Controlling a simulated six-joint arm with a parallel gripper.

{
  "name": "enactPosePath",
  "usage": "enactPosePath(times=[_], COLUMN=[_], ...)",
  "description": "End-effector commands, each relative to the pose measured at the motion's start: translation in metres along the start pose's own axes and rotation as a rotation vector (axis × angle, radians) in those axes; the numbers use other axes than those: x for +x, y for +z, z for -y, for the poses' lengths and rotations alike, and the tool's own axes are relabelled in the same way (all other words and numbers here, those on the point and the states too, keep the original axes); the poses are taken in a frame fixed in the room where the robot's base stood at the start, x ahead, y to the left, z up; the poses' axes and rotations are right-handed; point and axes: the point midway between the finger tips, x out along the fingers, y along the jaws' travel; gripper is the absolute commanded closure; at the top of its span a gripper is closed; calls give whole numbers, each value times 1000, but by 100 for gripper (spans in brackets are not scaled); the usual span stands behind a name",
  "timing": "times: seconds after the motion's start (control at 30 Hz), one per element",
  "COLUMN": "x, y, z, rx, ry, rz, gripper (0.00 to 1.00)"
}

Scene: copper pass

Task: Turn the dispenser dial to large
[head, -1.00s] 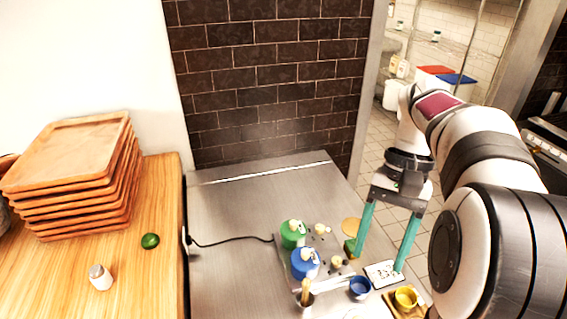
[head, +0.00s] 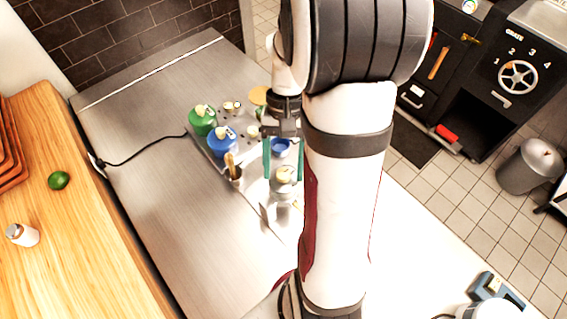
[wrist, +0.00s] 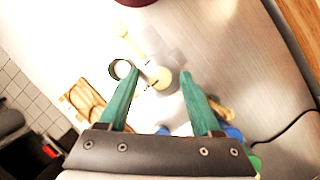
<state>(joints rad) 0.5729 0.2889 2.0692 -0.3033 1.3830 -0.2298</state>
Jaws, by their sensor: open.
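My gripper (head: 283,178) points down with its two teal fingers apart and empty; it also shows in the wrist view (wrist: 158,75). A small metallic device with a cream round top (head: 285,174), which may be the dispenser and its dial, shows between the fingertips. In the wrist view a cream knob-like part (wrist: 158,79) lies between the tips, with a pale, washed-out body around it. I cannot tell whether the fingers touch it. No size marks can be read, so the dial's setting is unclear.
A green canister (head: 202,120), a blue canister (head: 223,142) and a blue bowl (head: 281,147) stand close by. A lime (head: 59,180) and a shaker (head: 22,235) lie on the wooden counter. The steel top (head: 150,150) is largely clear.

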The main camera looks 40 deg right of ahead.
Motion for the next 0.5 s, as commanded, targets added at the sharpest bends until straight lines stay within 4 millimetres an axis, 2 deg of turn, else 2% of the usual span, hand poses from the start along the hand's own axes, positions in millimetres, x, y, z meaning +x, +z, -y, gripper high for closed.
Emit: enactPosePath(times=[0.2, 0.27, 0.5], x=[1, 0, 0], y=[0, 0, 0], z=[0, 0, 0], rx=[0, 0, 0], ry=[0, 0, 0], rz=[-1, -1, 0], gripper=[34, 44, 87])
